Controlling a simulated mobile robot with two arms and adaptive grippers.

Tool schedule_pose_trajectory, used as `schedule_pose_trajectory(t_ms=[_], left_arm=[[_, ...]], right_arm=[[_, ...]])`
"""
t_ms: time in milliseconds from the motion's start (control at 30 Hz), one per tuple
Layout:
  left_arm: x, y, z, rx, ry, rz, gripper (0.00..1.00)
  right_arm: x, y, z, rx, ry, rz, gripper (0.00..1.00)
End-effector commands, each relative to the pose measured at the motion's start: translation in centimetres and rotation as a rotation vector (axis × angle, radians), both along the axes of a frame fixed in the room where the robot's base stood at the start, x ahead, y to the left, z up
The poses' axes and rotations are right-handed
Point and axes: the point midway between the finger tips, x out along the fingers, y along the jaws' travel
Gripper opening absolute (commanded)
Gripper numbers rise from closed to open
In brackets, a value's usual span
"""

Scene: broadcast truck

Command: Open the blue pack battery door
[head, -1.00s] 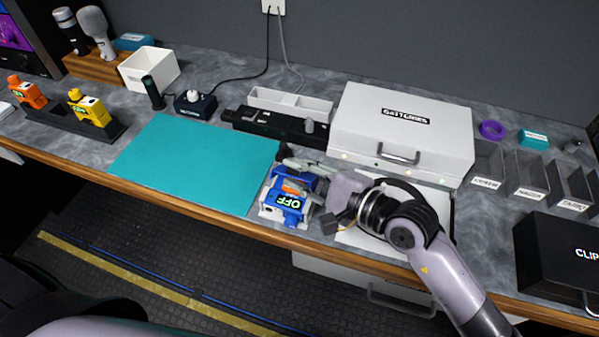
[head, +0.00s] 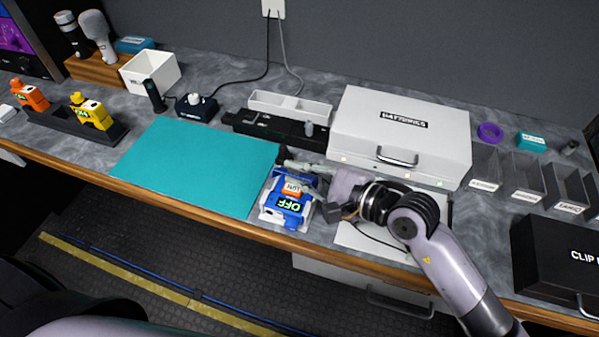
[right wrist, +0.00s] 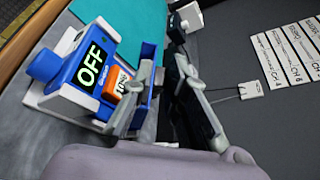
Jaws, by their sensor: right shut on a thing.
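The blue pack (head: 288,212) stands on the worktop just right of the teal mat, its screen reading OFF. It also shows in the right wrist view (right wrist: 72,80). An orange battery (head: 293,187) shows in the pack and in the right wrist view (right wrist: 116,84). The blue battery door (right wrist: 152,62) stands raised beside the battery, partly hidden by a finger. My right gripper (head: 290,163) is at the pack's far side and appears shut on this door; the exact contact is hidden. My left gripper is not in view.
A teal mat (head: 195,165) lies left of the pack. A black tray (head: 270,130) lies behind it, and a white batteries case (head: 400,125) stands behind my right arm. A black clip case (head: 560,260) is far right. The worktop's wooden front edge (head: 240,225) is close.

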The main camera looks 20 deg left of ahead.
Motion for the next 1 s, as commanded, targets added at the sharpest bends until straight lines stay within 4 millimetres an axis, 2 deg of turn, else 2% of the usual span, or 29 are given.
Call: schedule_pose_trajectory(t_ms=[100,333,700,1000], left_arm=[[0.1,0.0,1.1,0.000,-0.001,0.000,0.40],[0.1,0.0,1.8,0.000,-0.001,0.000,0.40],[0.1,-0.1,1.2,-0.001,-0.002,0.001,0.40],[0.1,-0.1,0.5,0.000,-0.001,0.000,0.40]], right_arm=[[0.6,-0.1,0.8,0.003,0.088,-0.002,0.00],[2.0,-0.1,1.3,0.016,0.298,-0.002,0.00],[4.0,-0.2,1.5,0.033,0.607,-0.002,0.00],[4.9,-0.3,1.5,0.043,0.755,0.000,0.00]])
